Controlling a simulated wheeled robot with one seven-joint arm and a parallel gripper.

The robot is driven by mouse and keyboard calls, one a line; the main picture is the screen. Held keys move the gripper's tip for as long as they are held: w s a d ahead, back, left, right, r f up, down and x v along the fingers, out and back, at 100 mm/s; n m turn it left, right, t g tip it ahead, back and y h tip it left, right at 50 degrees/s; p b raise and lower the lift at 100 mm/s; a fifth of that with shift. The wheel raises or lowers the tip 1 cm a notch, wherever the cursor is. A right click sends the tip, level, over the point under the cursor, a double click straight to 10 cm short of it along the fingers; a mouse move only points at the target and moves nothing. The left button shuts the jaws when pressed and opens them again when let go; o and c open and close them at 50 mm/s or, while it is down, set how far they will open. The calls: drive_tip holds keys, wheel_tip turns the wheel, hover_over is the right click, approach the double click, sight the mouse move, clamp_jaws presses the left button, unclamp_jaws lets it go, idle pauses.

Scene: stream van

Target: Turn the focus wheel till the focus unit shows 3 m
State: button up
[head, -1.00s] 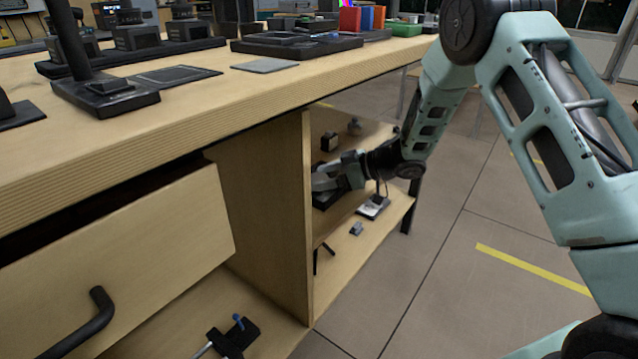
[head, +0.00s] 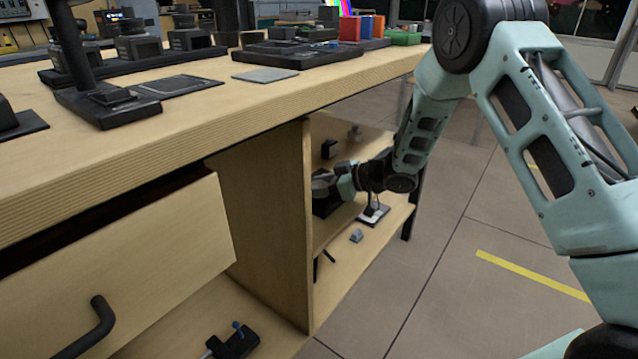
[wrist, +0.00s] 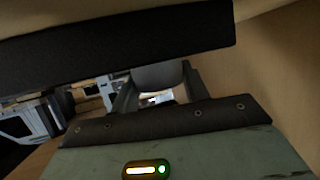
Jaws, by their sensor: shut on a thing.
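My gripper (head: 326,184) reaches into the open shelf under the workbench. In the wrist view, its two fingers (wrist: 158,84) are shut on a pale grey rounded thing (wrist: 160,74), which looks like the focus wheel. A dark unit (head: 324,207) sits on the shelf just under the gripper, likely the focus unit; the gripper partly hides it. No distance reading can be made out in either view. A thick black bar (wrist: 120,45) crosses the wrist view in front of the fingers.
A small stand with a pale base (head: 373,214) is right of the gripper on the shelf. A black block (head: 329,148) stands behind. A small grey piece (head: 356,236) lies lower. The shelf's wooden side panel (head: 265,200) is close on the left. An open drawer (head: 130,255) juts out further left.

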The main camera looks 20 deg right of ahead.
drive_tip(key=m+t+h, duration=0.2)
drive_tip(key=shift+m, duration=0.4)
drive_tip(key=shift+m+t+h+b, duration=0.3)
drive_tip(key=shift+m+t+h, duration=0.35)
drive_tip(key=shift+h, duration=0.45)
drive_tip(key=o, duration=1)
drive_tip(key=p+v, duration=0.4)
drive_tip(key=v, duration=1.3)
drive_tip(key=shift+s+d, duration=0.15)
drive_tip(key=shift+d, duration=0.1)
